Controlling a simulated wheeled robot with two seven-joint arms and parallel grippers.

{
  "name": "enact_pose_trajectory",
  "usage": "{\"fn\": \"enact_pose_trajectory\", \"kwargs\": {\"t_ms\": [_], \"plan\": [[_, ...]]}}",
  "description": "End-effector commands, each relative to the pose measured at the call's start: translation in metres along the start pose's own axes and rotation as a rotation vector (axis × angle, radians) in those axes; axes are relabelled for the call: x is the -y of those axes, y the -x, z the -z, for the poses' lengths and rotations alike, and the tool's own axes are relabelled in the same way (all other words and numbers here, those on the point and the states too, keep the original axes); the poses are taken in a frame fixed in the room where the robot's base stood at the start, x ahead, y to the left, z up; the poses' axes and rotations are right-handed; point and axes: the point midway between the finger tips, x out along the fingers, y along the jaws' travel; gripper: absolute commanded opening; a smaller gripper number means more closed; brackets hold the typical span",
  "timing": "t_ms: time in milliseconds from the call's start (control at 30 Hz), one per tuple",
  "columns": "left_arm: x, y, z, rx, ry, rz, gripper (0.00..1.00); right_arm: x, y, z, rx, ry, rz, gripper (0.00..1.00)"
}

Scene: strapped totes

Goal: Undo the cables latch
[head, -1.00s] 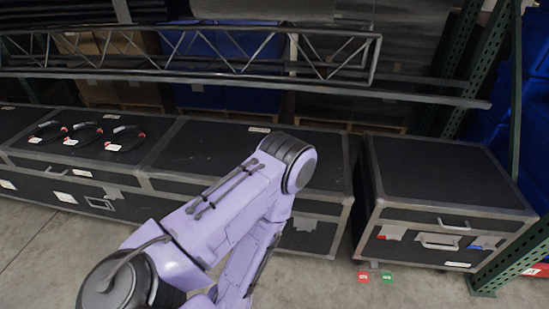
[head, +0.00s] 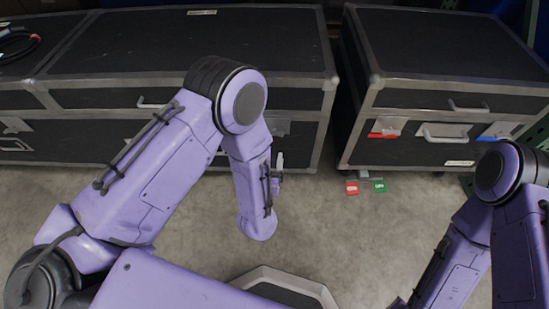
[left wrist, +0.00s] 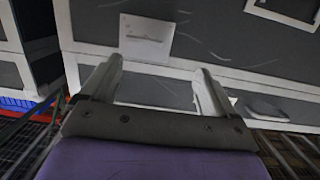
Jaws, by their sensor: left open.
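The long black case (head: 190,45) with grey metal edges stands at the left and middle of the head view; I cannot read its labels, so I cannot tell which part is the cables one. A pale metal strip crosses between the fingers; contact is unclear.
A second black case (head: 440,55) stands to the right across a narrow gap, with red (head: 384,135) and blue marks by its handle (head: 445,133). Red (head: 352,187) and green (head: 379,185) tags show below it. The concrete floor (head: 340,235) in front is clear.

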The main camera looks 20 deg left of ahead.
Motion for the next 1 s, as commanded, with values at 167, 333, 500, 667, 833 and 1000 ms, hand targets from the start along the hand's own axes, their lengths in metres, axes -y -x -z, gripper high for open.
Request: {"fn": "enact_pose_trajectory", "kwargs": {"t_ms": [167,333,500,667,833,1000], "plan": [[-0.027,-0.011,-0.018,-0.135,0.007,0.015,0.89,0.004,-0.047,-0.019,0.0,-0.001,0.0,0.43],[-0.03,-0.024,-0.01,-0.158,0.011,0.023,0.89,0.005,-0.049,-0.02,0.0,-0.001,0.001,0.43],[-0.028,-0.062,-0.006,-0.156,0.011,0.025,0.89,0.005,-0.059,-0.025,0.002,-0.002,0.001,0.43],[-0.028,-0.094,-0.001,-0.155,0.01,0.022,0.89,0.006,-0.066,-0.03,0.004,-0.003,0.001,0.43],[-0.028,-0.112,0.003,-0.153,0.009,0.021,0.89,0.007,-0.069,-0.032,0.006,-0.003,0.001,0.43],[-0.028,-0.115,0.005,-0.152,0.007,0.019,0.89,0.007,-0.069,-0.032,0.006,-0.003,0.001,0.43]]}}
